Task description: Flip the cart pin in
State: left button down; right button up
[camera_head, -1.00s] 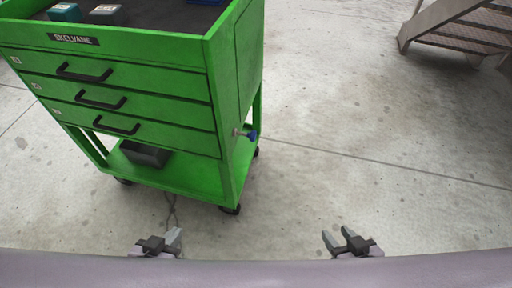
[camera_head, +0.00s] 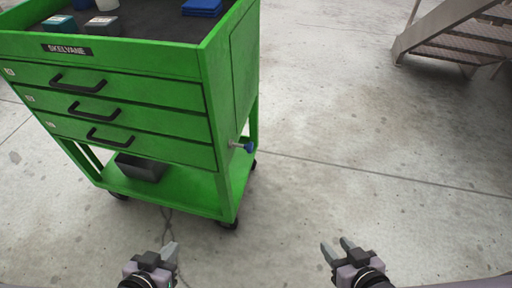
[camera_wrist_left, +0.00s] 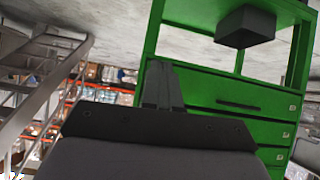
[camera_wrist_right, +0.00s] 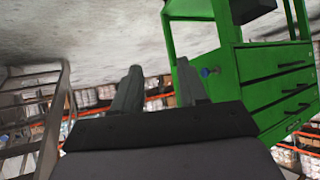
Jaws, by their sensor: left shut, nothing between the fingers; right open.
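My left gripper (camera_head: 169,250) is shut and empty, low in front of the cart. It also shows in the left wrist view (camera_wrist_left: 162,84). My right gripper (camera_head: 338,247) is open and empty, to the right of the cart and apart from the pin. Its two separated fingers show in the right wrist view (camera_wrist_right: 160,90).
The cart has three drawers with black handles and a lower shelf with a dark box (camera_head: 140,167). Boxes, a cup and a blue stack (camera_head: 201,8) are on its top. Metal stairs (camera_head: 450,35) stand at upper right. The floor (camera_head: 340,130) right of the cart is clear.

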notch_tip(320, 180, up, 8)
jog(key=s+d+p, duration=0.1)
jog(key=p, duration=0.9)
jog(key=shift+d, duration=0.2)
jog(key=shift+a, duration=0.1)
